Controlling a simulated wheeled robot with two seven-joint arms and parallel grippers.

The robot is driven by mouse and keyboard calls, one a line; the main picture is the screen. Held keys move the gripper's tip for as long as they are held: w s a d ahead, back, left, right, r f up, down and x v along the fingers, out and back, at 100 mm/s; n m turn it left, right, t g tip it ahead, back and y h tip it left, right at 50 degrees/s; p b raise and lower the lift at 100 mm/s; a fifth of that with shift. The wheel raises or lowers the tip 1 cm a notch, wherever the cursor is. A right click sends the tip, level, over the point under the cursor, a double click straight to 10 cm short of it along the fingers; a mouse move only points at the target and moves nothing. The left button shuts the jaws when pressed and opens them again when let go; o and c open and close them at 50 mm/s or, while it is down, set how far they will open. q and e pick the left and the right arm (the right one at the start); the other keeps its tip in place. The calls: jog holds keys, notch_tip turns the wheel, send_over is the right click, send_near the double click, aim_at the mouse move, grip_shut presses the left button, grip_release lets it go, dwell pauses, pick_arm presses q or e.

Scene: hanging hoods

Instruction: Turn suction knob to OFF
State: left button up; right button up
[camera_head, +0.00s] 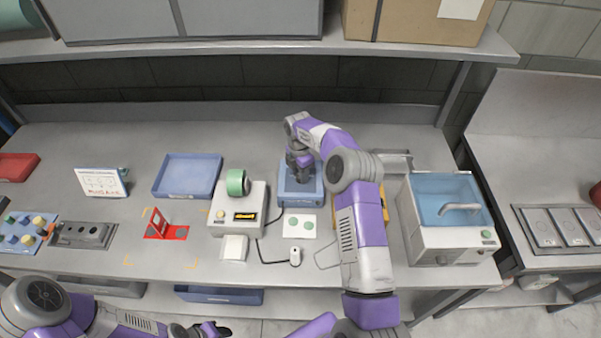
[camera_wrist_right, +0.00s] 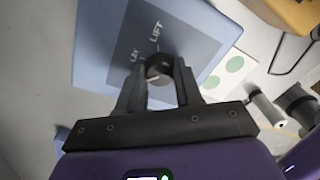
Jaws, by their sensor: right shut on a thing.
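A blue box-shaped unit (camera_head: 301,197) stands at the middle of the bench. In the right wrist view its blue-grey top panel (camera_wrist_right: 190,48) carries the word LIFT and a second, partly hidden label. A small dark round knob (camera_wrist_right: 157,69) sits on this panel, with a thin mark beside it. My right gripper (camera_head: 301,163) is over the unit, with its two fingers shut on the knob from both sides. The gripper covers the knob in the head view. My left gripper (camera_head: 208,329) is low at the front edge of the picture, away from the unit; its jaws are unclear.
Left of the unit are a cream device (camera_head: 227,222) with a green roll (camera_head: 237,183) and a blue tray (camera_head: 188,178). A card with green circles (camera_head: 299,226) lies in front. To the right stands a water bath (camera_head: 447,245). A shelf (camera_head: 260,47) hangs above the back.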

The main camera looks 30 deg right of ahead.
jog(key=shift+r+n, duration=0.1)
jog(key=shift+n, duration=1)
jog(key=o, duration=1)
jog(key=shift+o, duration=0.2)
jog(key=shift+w+r, duration=0.2)
jog(key=shift+r, duration=3.55)
